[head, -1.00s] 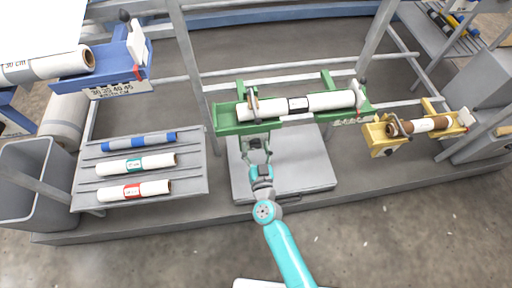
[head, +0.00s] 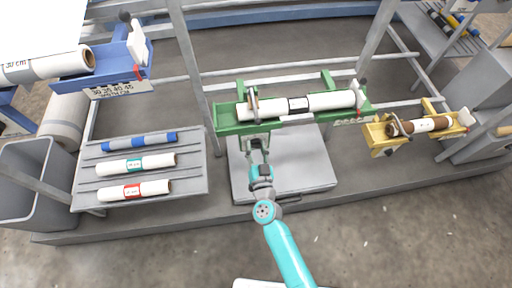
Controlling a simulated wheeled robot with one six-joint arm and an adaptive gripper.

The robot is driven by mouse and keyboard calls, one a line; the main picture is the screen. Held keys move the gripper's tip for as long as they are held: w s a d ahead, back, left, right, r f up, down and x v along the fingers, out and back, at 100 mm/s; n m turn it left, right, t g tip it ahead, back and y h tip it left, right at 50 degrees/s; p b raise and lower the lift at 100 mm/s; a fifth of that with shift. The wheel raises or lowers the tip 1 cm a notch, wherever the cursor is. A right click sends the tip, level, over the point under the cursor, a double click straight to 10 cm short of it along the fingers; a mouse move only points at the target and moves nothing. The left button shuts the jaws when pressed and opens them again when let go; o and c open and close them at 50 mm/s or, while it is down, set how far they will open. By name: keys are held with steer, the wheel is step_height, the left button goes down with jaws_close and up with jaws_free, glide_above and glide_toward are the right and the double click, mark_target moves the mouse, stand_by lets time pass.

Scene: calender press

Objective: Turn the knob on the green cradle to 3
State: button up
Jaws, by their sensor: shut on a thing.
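The green cradle (head: 228,126) stands in the middle of the head view and bears a white roll (head: 325,101) with a dark-framed label. My gripper (head: 256,142) is at the front of the cradle's left end, below the roll. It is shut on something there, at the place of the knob. The knob itself is hidden by my fingers, and its pointer and the numbers around it cannot be read. A scale strip with small marks (head: 350,121) shows at the cradle's right front.
A yellow cradle (head: 378,135) with a brown roll stands to the right, a blue cradle (head: 75,88) at the upper left. A grey rack (head: 195,186) with several rolls lies left of my arm. Grey uprights (head: 190,60) rise behind. A grey plate (head: 310,178) lies below the green cradle.

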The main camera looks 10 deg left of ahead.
steer(key=m, duration=0.6)
steer(key=shift+a+r, duration=0.1)
steer(key=m, duration=0.5)
steer(key=shift+m, duration=0.3)
steer(key=m, duration=0.5)
steer(key=shift+r, duration=0.15)
steer(key=m, duration=0.5)
steer(key=shift+m, duration=0.4)
steer(key=o, duration=1.2)
steer(key=shift+c, duration=0.2)
steer(key=shift+s, duration=0.1)
steer(key=v, duration=1.1)
steer(key=shift+s, duration=0.35)
